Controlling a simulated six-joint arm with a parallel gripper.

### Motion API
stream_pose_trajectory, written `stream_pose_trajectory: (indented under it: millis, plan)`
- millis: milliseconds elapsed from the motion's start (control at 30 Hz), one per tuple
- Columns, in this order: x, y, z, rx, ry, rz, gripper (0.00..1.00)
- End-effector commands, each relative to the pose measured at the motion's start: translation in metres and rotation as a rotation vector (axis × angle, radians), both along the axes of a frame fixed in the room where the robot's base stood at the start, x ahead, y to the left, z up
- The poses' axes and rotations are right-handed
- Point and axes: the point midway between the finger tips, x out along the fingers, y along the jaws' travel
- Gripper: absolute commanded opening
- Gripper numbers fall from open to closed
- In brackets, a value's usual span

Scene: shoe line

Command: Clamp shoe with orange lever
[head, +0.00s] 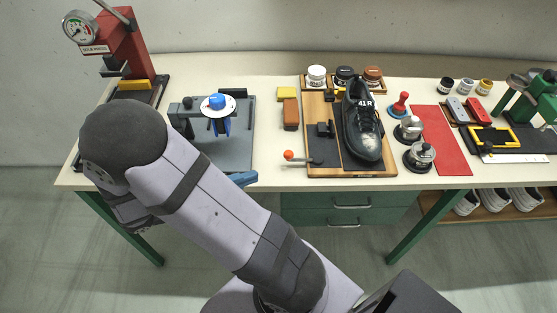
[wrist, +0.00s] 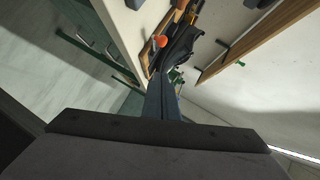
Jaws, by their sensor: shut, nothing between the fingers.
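A black shoe (head: 361,125) marked "41 R" lies on a dark pad on a wooden board (head: 350,173) at the middle of the bench. It also shows in the wrist view (wrist: 183,47). A lever with an orange knob (head: 288,155) sticks out toward the left at the board's front left corner. The orange knob also shows in the wrist view (wrist: 161,41), just beyond my fingers. A dark clamp block (head: 324,129) stands left of the shoe, apart from it. My gripper (wrist: 160,82) is shut and empty. In the head view its blue fingers (head: 243,178) are at the bench's front edge, left of the knob.
A grey plate with a blue-knobbed fixture (head: 217,103) stands behind my arm. A brown block (head: 291,114) and a yellow block (head: 287,93) lie left of the board.

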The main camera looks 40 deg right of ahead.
Motion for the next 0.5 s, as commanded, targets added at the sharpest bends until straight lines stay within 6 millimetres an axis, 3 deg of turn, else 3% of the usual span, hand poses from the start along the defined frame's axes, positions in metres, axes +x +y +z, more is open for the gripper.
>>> stream_pose_trajectory:
  millis: [500]
  plan:
    - [-0.018,-0.078,-0.022,-0.001,0.004,-0.007,0.0]
